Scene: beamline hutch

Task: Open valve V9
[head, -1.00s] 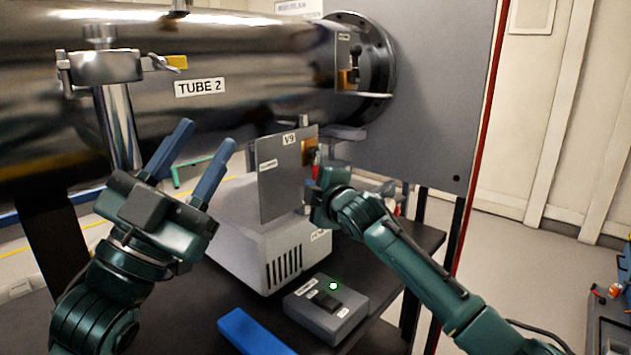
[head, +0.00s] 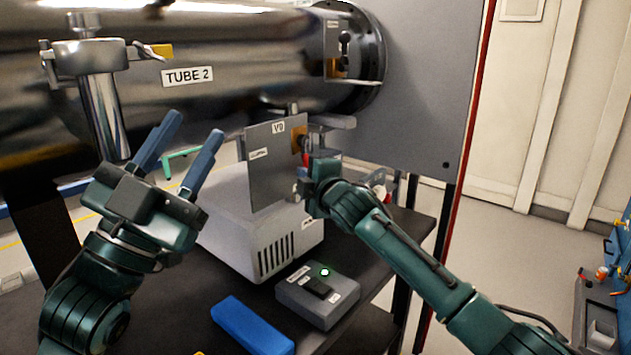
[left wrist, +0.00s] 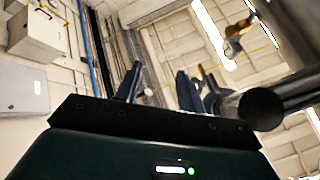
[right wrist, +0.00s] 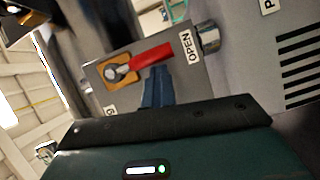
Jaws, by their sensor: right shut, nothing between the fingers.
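Valve V9 is a grey plate (head: 270,165) below the tube, with its label (head: 278,127) near the top edge. In the right wrist view its side face (right wrist: 195,85) carries a yellow mount (right wrist: 108,72) with a silver pivot. A red lever (right wrist: 152,56) extends from the pivot, its free end beside an OPEN label (right wrist: 188,46). My right gripper (head: 312,165) is at the valve's right side. Its blue fingers (right wrist: 157,85) are shut and empty, just below the lever in the right wrist view; contact is unclear. My left gripper (head: 182,150) is open and empty, away from the valve.
A large metal tube labelled TUBE 2 (head: 230,62) runs above the valve. A light box (head: 240,235) stands below it on a dark table. A small control box (head: 318,300) with a green light and a blue block (head: 252,325) lie in front.

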